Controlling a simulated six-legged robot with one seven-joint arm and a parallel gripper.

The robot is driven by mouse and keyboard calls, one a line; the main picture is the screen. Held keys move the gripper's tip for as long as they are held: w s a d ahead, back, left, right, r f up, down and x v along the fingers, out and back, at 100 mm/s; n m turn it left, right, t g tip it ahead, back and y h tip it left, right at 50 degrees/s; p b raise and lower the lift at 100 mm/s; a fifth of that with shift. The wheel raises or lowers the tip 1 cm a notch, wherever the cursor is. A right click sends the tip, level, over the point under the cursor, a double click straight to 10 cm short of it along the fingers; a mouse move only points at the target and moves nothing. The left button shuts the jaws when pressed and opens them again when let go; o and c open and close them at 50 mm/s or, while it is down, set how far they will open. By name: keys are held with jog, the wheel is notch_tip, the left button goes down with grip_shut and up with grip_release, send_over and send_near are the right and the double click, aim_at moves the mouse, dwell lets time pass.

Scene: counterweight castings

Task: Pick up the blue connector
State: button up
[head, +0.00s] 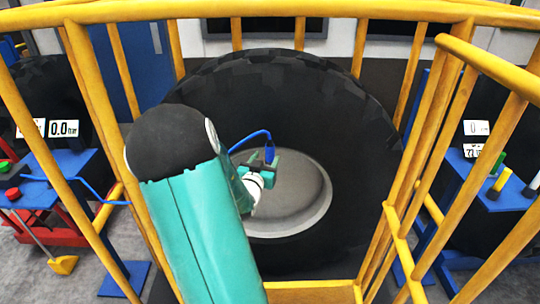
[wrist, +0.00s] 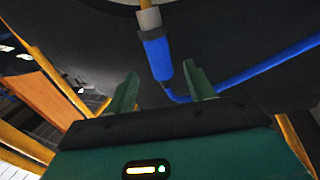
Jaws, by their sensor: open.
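The blue connector (wrist: 157,58) shows in the wrist view just beyond my fingertips, roughly in line with the gap between them. A pale and yellowish fitting (wrist: 149,18) meets its upper end, and a blue cable (wrist: 262,70) runs off to the right from near its lower end. My gripper (wrist: 160,80) is open, with one green finger on each side of the gap and nothing between them. In the head view the blue connector (head: 269,153) is small, at my gripper (head: 266,166) in front of the grey hub. Whether the fingers touch it cannot be told.
A large black tyre (head: 340,130) with a grey hub (head: 300,205) stands behind my gripper. Yellow railings (head: 300,12) surround the area at top, left and right. Blue benches with numeric displays (head: 64,128) stand outside the railings on both sides.

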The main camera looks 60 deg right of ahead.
aim_at(268, 154)
jog(key=d, duration=0.3)
jog(key=w+d, duration=0.1)
jog(key=d, duration=0.1)
jog(key=shift+d+f, duration=0.1)
jog(key=shift+d, duration=0.05)
jog(key=shift+c, duration=0.2)
jog(key=c, duration=0.9)
